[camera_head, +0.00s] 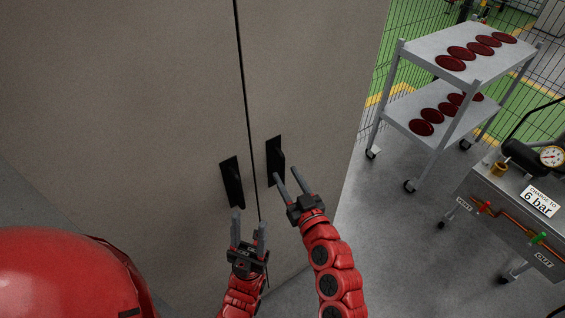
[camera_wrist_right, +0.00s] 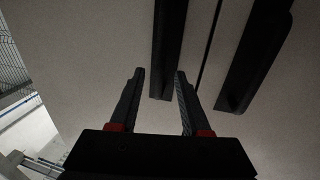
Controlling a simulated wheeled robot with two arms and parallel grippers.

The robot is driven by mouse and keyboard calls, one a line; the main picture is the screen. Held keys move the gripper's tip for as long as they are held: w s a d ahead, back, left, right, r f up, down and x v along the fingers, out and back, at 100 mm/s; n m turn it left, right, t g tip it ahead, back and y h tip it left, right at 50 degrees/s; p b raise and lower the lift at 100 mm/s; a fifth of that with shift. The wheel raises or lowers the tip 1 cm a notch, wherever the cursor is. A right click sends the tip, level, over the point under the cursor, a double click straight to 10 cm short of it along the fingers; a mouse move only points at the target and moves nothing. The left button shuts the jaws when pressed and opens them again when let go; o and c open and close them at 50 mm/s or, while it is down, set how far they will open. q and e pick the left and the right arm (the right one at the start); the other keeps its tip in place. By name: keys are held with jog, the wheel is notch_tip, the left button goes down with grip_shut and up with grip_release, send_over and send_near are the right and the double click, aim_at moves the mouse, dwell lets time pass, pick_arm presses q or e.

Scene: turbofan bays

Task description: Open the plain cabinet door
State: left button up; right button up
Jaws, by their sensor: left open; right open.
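The plain grey-beige cabinet (camera_head: 150,90) fills the left and middle of the head view. A dark vertical seam parts its two doors, which look shut. A black handle (camera_head: 231,182) is on the left door and another black handle (camera_head: 275,160) is on the right door. My left gripper (camera_head: 248,228) is open and empty, just below the left handle. My right gripper (camera_head: 290,186) is open and empty, close to the lower end of the right handle. In the right wrist view, the open fingers (camera_wrist_right: 160,80) point toward a dark handle (camera_wrist_right: 167,50); contact cannot be told.
A two-shelf cart (camera_head: 430,50) with several dark red discs stands to the right of the cabinet. A metal bench (camera_head: 510,205) with a gauge and a "6 bar" label is at the right edge. Grey floor between them is clear.

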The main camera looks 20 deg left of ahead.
aim_at(284, 170)
jog(key=shift+p+x, duration=0.5)
jog(key=shift+x, duration=1.4)
grip_shut()
